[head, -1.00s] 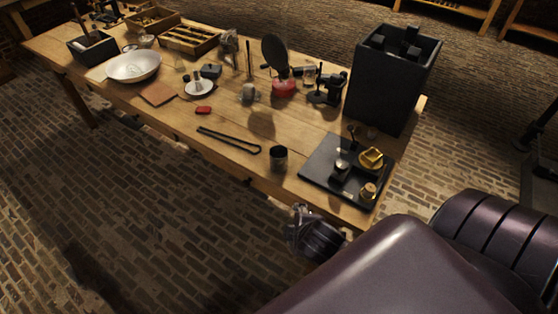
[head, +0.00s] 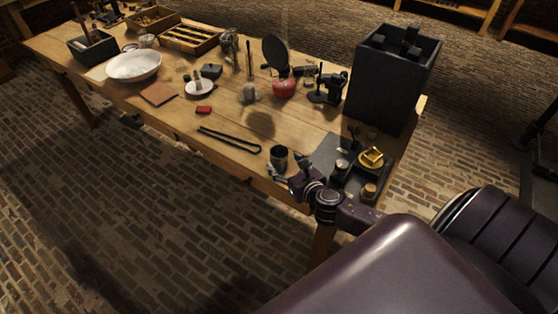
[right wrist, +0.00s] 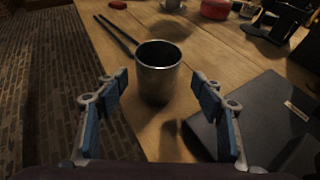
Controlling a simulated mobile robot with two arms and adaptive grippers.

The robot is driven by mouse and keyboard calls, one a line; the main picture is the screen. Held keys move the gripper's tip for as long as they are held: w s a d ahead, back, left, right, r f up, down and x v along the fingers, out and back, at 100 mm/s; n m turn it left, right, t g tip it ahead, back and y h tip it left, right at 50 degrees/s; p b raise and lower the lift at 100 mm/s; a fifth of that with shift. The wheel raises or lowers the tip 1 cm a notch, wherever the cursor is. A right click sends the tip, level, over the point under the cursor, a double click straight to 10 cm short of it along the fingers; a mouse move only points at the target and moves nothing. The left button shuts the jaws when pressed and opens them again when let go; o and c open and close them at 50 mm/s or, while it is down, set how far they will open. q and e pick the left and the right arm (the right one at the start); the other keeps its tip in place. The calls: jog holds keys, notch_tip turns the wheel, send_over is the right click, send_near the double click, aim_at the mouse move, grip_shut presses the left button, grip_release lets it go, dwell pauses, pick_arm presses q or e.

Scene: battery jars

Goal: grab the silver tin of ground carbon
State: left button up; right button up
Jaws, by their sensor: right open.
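The silver tin (head: 279,155) stands upright near the front edge of the wooden table. In the right wrist view the tin (right wrist: 160,78) is an open-topped metal cylinder with a dark inside. My right gripper (head: 287,172) is at the table's front edge, close to the tin. In the right wrist view my right gripper (right wrist: 158,88) is open, its two blue-padded fingers apart to the left and right of the tin. The tin appears centred between them and just ahead; I see no contact. My left gripper is out of view.
A black tray (head: 322,157) with small gold and dark pieces lies just right of the tin, partly behind my right arm. Black tongs (head: 228,140) lie to its left. A tall black box (head: 385,85) stands behind the tray. Bare wood (head: 285,125) lies behind the tin.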

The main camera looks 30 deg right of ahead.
aim_at(282, 164)
jog(key=shift+a+f+x, duration=0.15)
jog(key=shift+f+x, duration=0.05)
jog(key=shift+x, duration=1.1)
jog(key=shift+a+f+x, duration=0.1)
jog(key=shift+f+x, duration=0.15)
jog(key=shift+x, duration=1)
jog(key=shift+s, duration=0.2)
jog(key=shift+c, duration=0.3)
jog(key=c, duration=1.3)
